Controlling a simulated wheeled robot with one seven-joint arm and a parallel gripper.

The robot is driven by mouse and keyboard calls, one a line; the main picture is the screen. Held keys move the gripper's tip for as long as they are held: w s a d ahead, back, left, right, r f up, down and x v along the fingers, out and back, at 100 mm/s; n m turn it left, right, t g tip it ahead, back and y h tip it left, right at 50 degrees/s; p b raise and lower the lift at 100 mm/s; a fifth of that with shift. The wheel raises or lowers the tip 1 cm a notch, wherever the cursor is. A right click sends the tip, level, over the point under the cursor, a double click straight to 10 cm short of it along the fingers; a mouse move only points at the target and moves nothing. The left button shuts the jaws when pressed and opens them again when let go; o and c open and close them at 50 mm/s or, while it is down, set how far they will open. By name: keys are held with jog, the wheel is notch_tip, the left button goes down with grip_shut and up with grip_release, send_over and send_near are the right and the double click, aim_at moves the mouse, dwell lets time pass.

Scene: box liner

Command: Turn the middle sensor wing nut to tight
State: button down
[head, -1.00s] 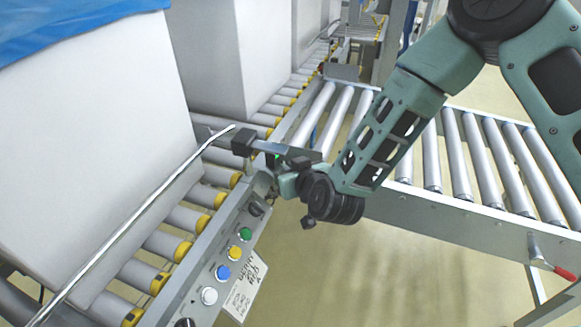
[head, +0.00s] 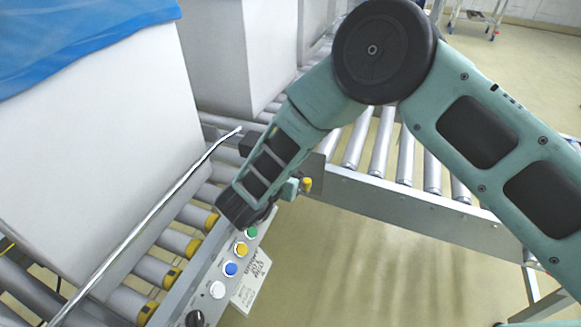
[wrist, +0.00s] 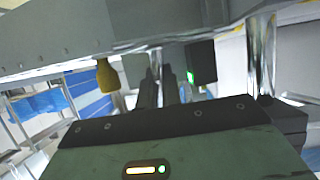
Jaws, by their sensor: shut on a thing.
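My gripper (wrist: 162,85) shows in the wrist view as two dark fingers close together, pointing up at the underside of a metal rail (wrist: 110,50). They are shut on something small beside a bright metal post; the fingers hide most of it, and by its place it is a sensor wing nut. A black sensor box (wrist: 201,62) with a green light is just right of the fingers. In the head view my own arm hides the fingers and the nut. I cannot tell how tight the nut is.
A yellow knob-like part (wrist: 107,76) hangs from the rail left of the fingers. In the head view, a button panel (head: 231,269) is just below my arm. A large white box (head: 90,150) with blue liner (head: 70,40) stands on rollers at left. Another roller conveyor (head: 405,150) lies behind my arm.

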jog(key=shift+a+m+g+h, duration=0.1)
jog(key=shift+m+g+h, duration=0.3)
jog(key=shift+m+h, duration=0.2)
jog(key=shift+w, duration=0.1)
jog(key=c, duration=1.6)
grip_release()
jog(key=v, duration=1.7)
jog(key=shift+a+p, duration=0.25)
jog(key=shift+p, duration=0.1)
